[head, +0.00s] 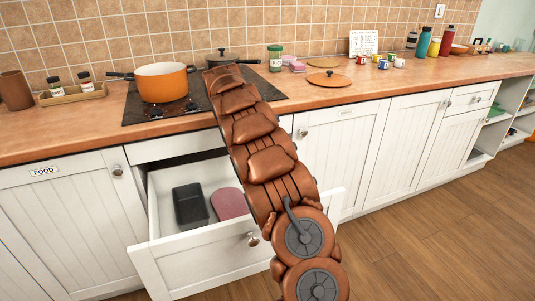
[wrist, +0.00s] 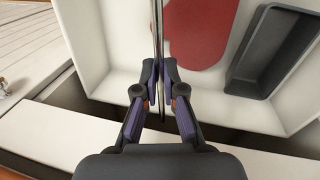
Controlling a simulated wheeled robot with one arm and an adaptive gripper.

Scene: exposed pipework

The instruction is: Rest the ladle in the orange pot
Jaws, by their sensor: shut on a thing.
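The orange pot (head: 162,82) stands upright on the dark hob at the left of the counter in the head view. In the wrist view my gripper (wrist: 159,78) is shut on a thin metal handle, seen edge-on, which I take to be the ladle (wrist: 157,30). Its bowl is out of view. The handle passes between the fingertips, over the open drawer. In the head view I cannot make out the gripper or the ladle; my brown arm blocks part of the drawer and hob.
The open drawer (head: 162,230) holds a black tray (head: 190,205) and a reddish flat piece (head: 230,203). A dark lidded pan (head: 221,58) stands behind my arm. A wooden tray (head: 72,95) with jars is left of the pot.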

